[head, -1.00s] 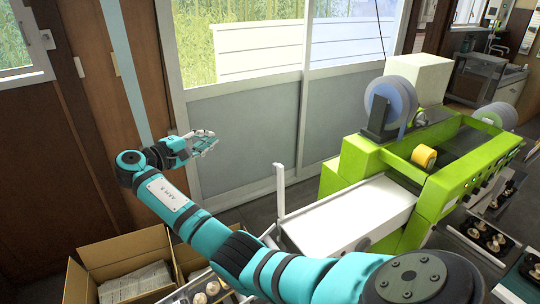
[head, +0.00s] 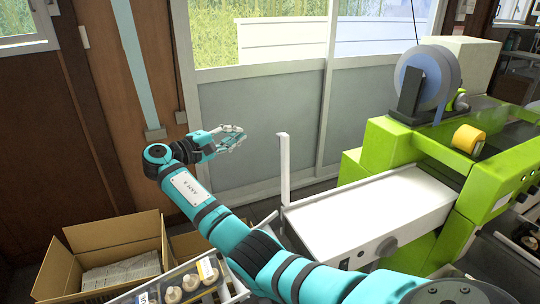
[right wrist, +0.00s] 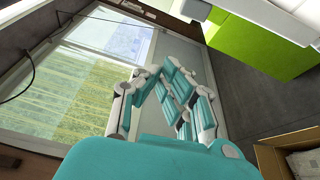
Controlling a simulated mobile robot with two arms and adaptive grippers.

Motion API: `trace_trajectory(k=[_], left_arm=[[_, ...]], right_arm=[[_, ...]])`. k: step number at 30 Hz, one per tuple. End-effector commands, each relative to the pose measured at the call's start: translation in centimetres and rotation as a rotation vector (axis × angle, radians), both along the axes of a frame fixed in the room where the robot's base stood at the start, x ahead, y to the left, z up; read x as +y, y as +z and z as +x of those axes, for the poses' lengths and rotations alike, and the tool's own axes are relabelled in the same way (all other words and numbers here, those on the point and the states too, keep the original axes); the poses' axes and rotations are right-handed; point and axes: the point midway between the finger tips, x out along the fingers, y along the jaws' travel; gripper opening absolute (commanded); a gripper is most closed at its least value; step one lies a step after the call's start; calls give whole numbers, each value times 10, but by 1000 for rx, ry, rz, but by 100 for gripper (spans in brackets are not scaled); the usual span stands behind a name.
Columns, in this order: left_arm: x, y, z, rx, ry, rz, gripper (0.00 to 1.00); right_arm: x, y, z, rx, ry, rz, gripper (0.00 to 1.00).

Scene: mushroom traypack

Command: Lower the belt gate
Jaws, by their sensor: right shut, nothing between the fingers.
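The belt gate is a thin white bar (head: 284,167) that stands upright at the left end of the white belt (head: 375,208) in the head view. My right gripper (head: 240,137) is left of the bar's top in that view, apart from it, with its fingers pointing right. It is shut and empty. Its fingers also show in the right wrist view (right wrist: 172,88), with nothing held. I cannot make out the gate in the right wrist view. My left gripper is in neither view.
The green packing machine (head: 395,148) with a film roll (head: 433,70) and a yellow roll (head: 467,139) stands right of the belt. Cardboard boxes (head: 110,230) and a tray of mushrooms (head: 200,275) are at the lower left. A window wall (head: 260,120) is behind.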

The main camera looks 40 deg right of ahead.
Motion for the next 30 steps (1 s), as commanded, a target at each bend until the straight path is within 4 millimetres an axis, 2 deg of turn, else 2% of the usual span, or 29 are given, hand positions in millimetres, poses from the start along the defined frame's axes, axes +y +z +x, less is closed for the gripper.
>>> trace_trajectory(k=[1,3,18,23,30], left_arm=[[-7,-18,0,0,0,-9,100],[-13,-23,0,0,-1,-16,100],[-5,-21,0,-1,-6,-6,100],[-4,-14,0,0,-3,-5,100],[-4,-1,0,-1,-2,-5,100]], right_arm=[[1,-18,0,-2,1,0,0],[1,-22,0,-2,1,0,0],[-3,-21,0,-1,0,0,0],[-23,-20,0,1,-3,-1,0],[-72,-21,1,1,-3,-1,0]])
